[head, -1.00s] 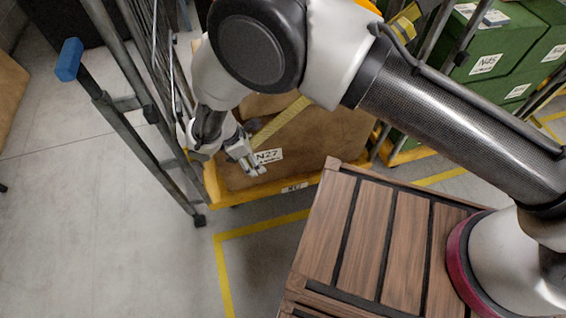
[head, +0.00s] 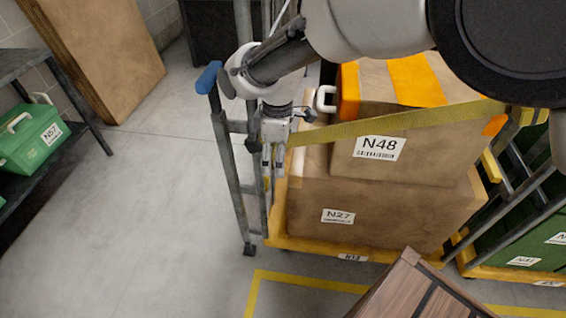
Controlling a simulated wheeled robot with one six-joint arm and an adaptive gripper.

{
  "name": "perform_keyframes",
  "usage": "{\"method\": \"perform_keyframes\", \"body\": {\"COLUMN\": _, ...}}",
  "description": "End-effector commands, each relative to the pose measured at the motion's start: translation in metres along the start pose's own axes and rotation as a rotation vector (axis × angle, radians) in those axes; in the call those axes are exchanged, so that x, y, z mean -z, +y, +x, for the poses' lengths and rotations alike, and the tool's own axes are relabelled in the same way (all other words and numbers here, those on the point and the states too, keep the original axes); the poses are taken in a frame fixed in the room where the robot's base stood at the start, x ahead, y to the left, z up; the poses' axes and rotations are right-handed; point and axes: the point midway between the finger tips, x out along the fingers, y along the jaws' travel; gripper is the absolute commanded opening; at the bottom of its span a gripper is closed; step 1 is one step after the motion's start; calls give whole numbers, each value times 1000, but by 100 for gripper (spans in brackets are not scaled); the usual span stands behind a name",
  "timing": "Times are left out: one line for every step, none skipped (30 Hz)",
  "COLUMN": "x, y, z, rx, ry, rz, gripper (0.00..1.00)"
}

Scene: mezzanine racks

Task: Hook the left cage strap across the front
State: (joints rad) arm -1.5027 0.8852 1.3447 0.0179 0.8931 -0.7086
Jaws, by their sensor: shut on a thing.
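The left cage (head: 226,160) has grey steel posts, a blue handle cap (head: 208,77) and a yellow base (head: 330,249). Its yellow webbing strap (head: 400,121) runs taut from the right side of the cage, across the front of the upper carton, to my gripper at the left. My gripper (head: 275,178) points down close beside the left front post and is shut on the strap's end. The fingers hide that end, and I cannot tell whether it touches the post or any catch there.
In the cage, carton N48 (head: 345,165) with orange tape sits on carton N27 (head: 385,220). A second cage with green boxes (head: 525,240) stands at right. A wooden slatted crate (head: 400,295) is at the bottom. The left floor is clear; a shelf holds green box N57 (head: 30,150).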

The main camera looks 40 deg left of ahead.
Motion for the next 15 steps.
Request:
{"method": "perform_keyframes", "body": {"x": 4, "y": -8, "z": -1, "rx": 12, "ry": 1, "rz": -1, "gripper": 36}}
{"method": "perform_keyframes", "body": {"x": 4, "y": -8, "z": -1, "rx": 12, "ry": 2, "rz": -1, "gripper": 36}}
{"method": "perform_keyframes", "body": {"x": 4, "y": -8, "z": -2, "rx": 11, "ry": 3, "rz": -1, "gripper": 36}}
{"method": "perform_keyframes", "body": {"x": 5, "y": -7, "z": -3, "rx": 11, "ry": 4, "rz": -1, "gripper": 36}}
{"method": "perform_keyframes", "body": {"x": 5, "y": -7, "z": -3, "rx": 11, "ry": 5, "rz": -1, "gripper": 36}}
{"method": "perform_keyframes", "body": {"x": 5, "y": -7, "z": -4, "rx": 10, "ry": 5, "rz": -1, "gripper": 36}}
{"method": "perform_keyframes", "body": {"x": 5, "y": -7, "z": -4, "rx": 10, "ry": 6, "rz": -1, "gripper": 36}}
{"method": "perform_keyframes", "body": {"x": 5, "y": -7, "z": -4, "rx": 9, "ry": 6, "rz": -1, "gripper": 36}}
{"method": "perform_keyframes", "body": {"x": 6, "y": -7, "z": -5, "rx": 9, "ry": 7, "rz": -1, "gripper": 36}}
{"method": "perform_keyframes", "body": {"x": 6, "y": -6, "z": -5, "rx": 8, "ry": 7, "rz": -1, "gripper": 36}}
{"method": "perform_keyframes", "body": {"x": 6, "y": -6, "z": -5, "rx": 8, "ry": 8, "rz": -1, "gripper": 36}}
{"method": "perform_keyframes", "body": {"x": 6, "y": -6, "z": -6, "rx": 7, "ry": 9, "rz": -1, "gripper": 81}}
{"method": "perform_keyframes", "body": {"x": 6, "y": -6, "z": -6, "rx": 7, "ry": 9, "rz": -1, "gripper": 86}}
{"method": "perform_keyframes", "body": {"x": 6, "y": -6, "z": -6, "rx": 6, "ry": 9, "rz": -1, "gripper": 92}}
{"method": "perform_keyframes", "body": {"x": 6, "y": -6, "z": -6, "rx": 5, "ry": 10, "rz": -1, "gripper": 95}}
